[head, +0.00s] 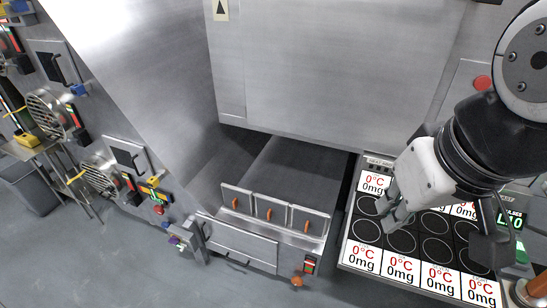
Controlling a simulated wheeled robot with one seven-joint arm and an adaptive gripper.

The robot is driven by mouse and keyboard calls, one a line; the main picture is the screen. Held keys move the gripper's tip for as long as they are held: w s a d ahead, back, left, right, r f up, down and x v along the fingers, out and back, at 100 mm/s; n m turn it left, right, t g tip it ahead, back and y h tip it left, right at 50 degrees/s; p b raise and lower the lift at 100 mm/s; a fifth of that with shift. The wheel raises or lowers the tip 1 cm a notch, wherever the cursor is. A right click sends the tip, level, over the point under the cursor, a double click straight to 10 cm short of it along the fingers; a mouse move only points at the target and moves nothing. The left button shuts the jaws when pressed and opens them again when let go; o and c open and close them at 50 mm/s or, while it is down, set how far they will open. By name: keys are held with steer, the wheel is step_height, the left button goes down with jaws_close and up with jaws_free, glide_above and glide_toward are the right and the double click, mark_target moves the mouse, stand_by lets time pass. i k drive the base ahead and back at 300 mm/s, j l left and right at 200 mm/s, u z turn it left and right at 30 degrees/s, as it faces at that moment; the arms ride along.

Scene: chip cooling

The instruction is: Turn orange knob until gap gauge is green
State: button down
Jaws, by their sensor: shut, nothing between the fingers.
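An orange knob (297,281) sits low on the front of the steel machine. Just above and right of it is a small gauge (310,265) with red and green parts; its reading is too small to tell. I cannot tell for sure that this is the gap gauge. My gripper (390,222) is shut and empty. It is over the left side of the black plate panel, up and right of the knob and apart from it. The knob and gauge are unobstructed in the head view.
Three steel flaps with orange handles (268,213) stand above the machine's front tray. The panel (352,249) has black circles and labels reading 0°C and 0mg. A green display (510,219) is at right. Other machines (55,110) line the left; grey floor (130,270) is open at lower left.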

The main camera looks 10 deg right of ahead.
mark_target(296, 280)
steer(key=l+u, duration=0.25)
steer(key=l, duration=0.4)
steer(key=l+u, duration=0.25)
steer(key=l, duration=0.4)
steer(key=j+z, duration=0.1)
steer(key=j, duration=0.15)
steer(key=k+l+u, duration=0.15)
steer(key=j+u, duration=0.2)
steer(key=j, duration=0.5)
